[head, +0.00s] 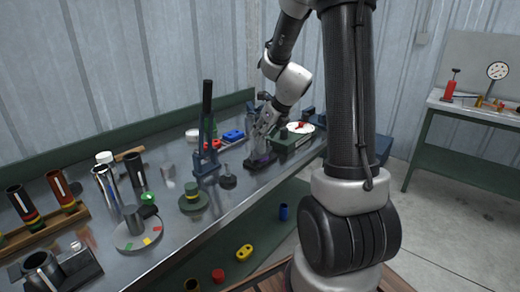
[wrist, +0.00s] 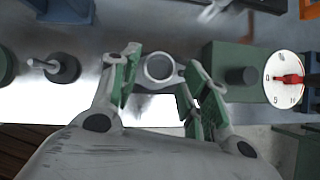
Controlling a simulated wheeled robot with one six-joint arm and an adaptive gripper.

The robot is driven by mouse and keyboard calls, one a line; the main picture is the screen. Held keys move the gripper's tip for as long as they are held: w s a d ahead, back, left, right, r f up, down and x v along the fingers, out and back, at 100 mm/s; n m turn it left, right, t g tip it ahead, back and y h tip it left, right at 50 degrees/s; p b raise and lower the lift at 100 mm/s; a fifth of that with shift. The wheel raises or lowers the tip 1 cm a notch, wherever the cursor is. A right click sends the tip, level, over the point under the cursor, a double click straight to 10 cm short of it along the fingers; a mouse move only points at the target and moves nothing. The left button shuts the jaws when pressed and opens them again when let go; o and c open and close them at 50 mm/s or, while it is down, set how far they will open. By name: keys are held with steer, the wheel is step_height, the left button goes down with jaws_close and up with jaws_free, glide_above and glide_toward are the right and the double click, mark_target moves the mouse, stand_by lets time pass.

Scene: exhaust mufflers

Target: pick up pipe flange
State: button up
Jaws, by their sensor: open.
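The pipe flange (wrist: 160,67), a grey metal ring with a round hole, shows in the wrist view between the fingertips of my gripper (wrist: 158,72). The two fingers with green pads are spread, one on each side of the ring. I cannot tell whether either finger touches it. In the head view my gripper (head: 264,128) is low over the back right part of the metal bench (head: 228,205). I cannot make out the flange there, as my gripper covers that spot.
A green block (wrist: 222,62) and a white dial with a red pointer (wrist: 288,78) stand right of the gripper. A dark round base with a metal pin (wrist: 62,68) is to the left. A tall lever press (head: 206,130) stands left of my arm. The bench's front edge is near.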

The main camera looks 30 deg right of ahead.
mark_target(261, 146)
steer(key=x, duration=0.4)
steer(key=shift+f, duration=0.3)
steer(key=c, duration=1)
steer(key=shift+o, duration=0.2)
steer(key=shift+r, duration=0.1)
